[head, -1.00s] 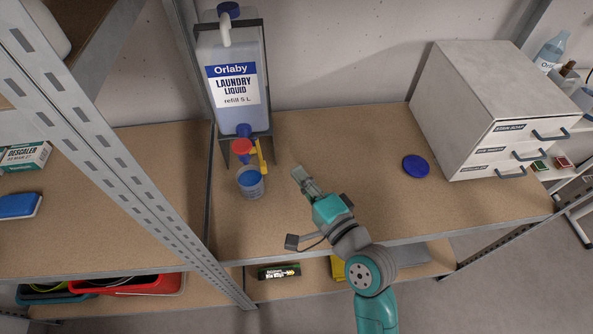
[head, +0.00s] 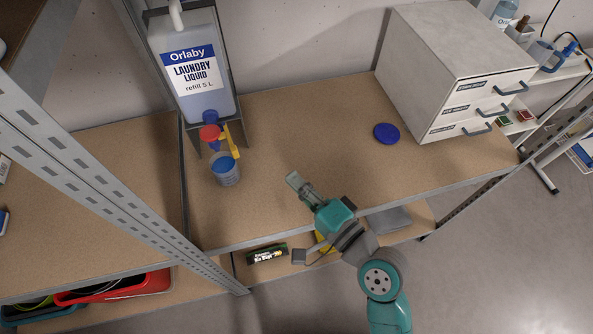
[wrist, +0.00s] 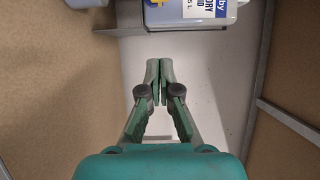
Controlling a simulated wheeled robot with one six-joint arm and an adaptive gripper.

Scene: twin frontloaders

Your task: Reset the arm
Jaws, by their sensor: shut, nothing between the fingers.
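My gripper (head: 294,181) is above the front part of the wooden shelf in the head view, with its fingers pointing up and left. In the wrist view my gripper (wrist: 159,64) shows its two fingertips together, with nothing between them. It is apart from the measuring cup (head: 226,170), which holds blue liquid and stands on the shelf to its left, below the red and yellow tap (head: 211,133) of the laundry liquid container (head: 195,80). The container's lower part also shows in the wrist view (wrist: 190,12).
A blue round lid (head: 386,133) lies on the shelf board (head: 300,120) near a grey drawer cabinet (head: 450,75). A metal upright (head: 110,185) stands at left. A small black box (head: 267,253) and a red tray (head: 115,288) are on the lower shelf. The shelf's middle is clear.

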